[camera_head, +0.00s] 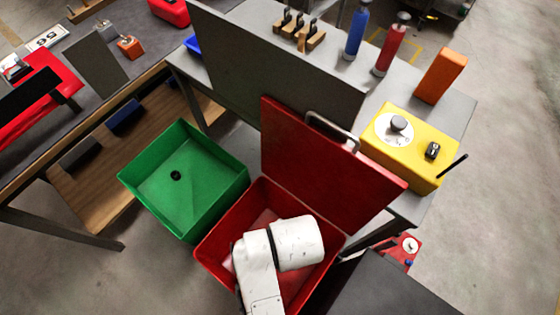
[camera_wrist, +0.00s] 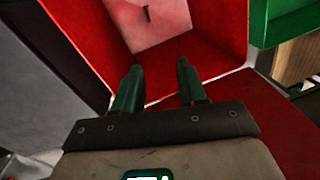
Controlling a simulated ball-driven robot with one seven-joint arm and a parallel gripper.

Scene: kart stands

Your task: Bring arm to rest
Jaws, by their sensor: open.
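My white arm reaches over the open red box (camera_head: 213,252) in the head view and hides part of its inside. My gripper (camera_wrist: 159,66) shows in the wrist view with two green fingers apart and nothing between them. It points at the red box, whose wall (camera_wrist: 215,35) and paler floor fill the top of that view. A small dark bolt-like piece (camera_wrist: 146,13) lies on that floor. The gripper itself is hidden behind my arm in the head view.
The red lid (camera_head: 320,165) stands upright behind the box. A green bin (camera_head: 205,190) with a small black round piece (camera_head: 175,175) is to the left. A grey table holds a yellow box (camera_head: 410,150), an orange block (camera_head: 440,75) and blue (camera_head: 356,33) and red (camera_head: 390,47) bottles. Open floor lies right.

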